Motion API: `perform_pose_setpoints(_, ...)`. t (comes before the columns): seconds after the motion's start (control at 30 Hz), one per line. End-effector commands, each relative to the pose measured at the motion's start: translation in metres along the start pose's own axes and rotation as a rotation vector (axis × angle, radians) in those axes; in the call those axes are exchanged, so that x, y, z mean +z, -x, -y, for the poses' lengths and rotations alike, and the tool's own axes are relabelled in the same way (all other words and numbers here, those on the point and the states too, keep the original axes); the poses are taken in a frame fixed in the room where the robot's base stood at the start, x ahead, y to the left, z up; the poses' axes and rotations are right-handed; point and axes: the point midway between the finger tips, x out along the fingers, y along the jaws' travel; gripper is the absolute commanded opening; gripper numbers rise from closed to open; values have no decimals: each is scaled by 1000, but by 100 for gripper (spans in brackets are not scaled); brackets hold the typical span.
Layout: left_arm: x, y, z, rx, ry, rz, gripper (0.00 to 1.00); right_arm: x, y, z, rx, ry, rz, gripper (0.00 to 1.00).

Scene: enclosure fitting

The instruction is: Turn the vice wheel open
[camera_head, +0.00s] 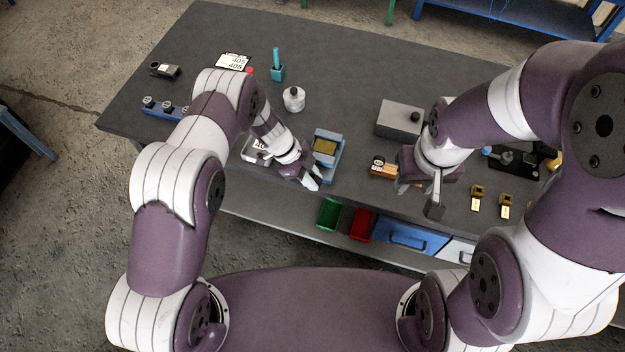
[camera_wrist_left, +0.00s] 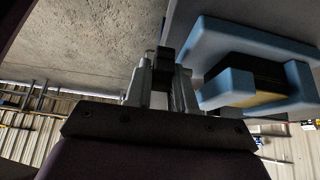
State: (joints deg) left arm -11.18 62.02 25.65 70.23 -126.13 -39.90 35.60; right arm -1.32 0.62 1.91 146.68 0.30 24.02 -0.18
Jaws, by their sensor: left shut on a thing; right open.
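The blue vice (camera_head: 328,146) stands near the front edge of the bench, with a brass-coloured block (camera_head: 325,147) between its jaws. In the left wrist view the vice (camera_wrist_left: 222,88) is at the upper right, its block (camera_wrist_left: 258,98) dark and gold. My left gripper (camera_head: 314,180) is at the vice's front side. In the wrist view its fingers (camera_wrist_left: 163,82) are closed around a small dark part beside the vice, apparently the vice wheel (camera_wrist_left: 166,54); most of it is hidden. My right gripper (camera_head: 434,204) is open and empty near the bench's front edge, right of the vice.
A grey box (camera_head: 400,119) and an orange-black item (camera_head: 382,168) are right of the vice. Brass pieces (camera_head: 478,198) lie farther right. A white jar (camera_head: 294,98) and teal holder (camera_head: 277,70) stand behind. Green (camera_head: 329,212) and red (camera_head: 361,224) bins sit below the front edge.

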Motion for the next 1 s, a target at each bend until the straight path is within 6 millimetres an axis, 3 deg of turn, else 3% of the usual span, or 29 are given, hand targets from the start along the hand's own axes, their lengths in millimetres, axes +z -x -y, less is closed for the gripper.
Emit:
perform_pose_setpoints(0.1, 6, -6, 0, -2, 3, -87, 0, 3, -23, 0, 0, 0, 0, 43)
perform_pose_setpoints(0.5, 10, -4, 0, -1, 1, -355, 0, 8, -69, 0, 0, 0, 0, 43)
perform_pose_setpoints(1.0, 8, 1, 0, 0, 0, -465, 0, 10, -84, 0, 0, 0, 0, 43)
